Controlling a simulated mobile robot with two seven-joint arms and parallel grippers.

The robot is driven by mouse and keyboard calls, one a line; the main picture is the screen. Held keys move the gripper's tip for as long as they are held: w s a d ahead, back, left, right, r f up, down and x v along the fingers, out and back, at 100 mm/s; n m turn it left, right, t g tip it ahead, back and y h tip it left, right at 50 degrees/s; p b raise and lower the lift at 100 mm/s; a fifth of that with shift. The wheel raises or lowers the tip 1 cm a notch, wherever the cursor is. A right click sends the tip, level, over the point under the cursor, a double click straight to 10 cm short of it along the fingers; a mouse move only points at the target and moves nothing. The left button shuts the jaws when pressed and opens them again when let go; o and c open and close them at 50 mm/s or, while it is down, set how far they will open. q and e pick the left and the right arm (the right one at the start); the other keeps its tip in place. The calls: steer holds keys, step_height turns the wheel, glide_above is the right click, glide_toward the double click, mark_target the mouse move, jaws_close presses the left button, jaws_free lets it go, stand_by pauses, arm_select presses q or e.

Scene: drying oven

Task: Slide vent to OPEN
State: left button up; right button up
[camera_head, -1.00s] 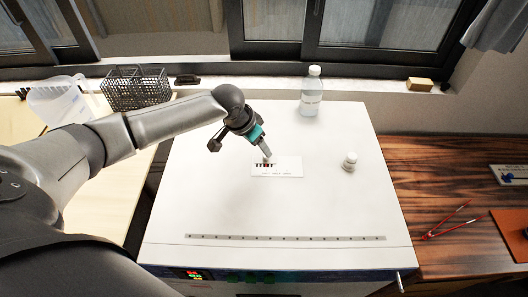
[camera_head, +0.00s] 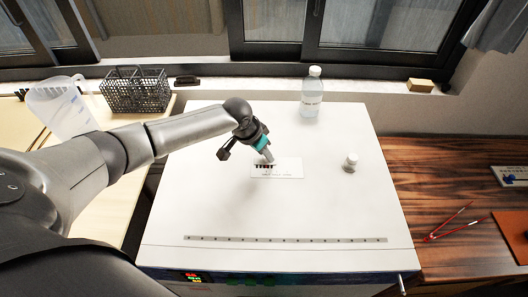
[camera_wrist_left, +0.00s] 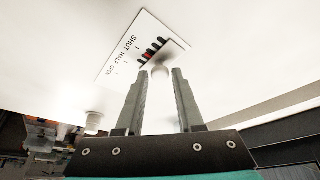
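The vent is a white label plate (camera_head: 290,171) on top of the white oven, with a row of dark slots. In the left wrist view the plate (camera_wrist_left: 118,56) reads SHUT, HALF, OPEN, with a little red showing among the slots. My left gripper (camera_head: 268,159) is over the plate. My right gripper is not in view.
On the oven top (camera_head: 220,205) stand a clear bottle (camera_head: 312,95) at the back and a small white-capped vial (camera_head: 350,163) right of the plate. A wire basket (camera_head: 136,90) and a jug (camera_head: 62,108) are at the left. The oven top's front is clear.

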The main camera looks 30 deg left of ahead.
arm_select(q)
jaws_close()
stand_by(1.0)
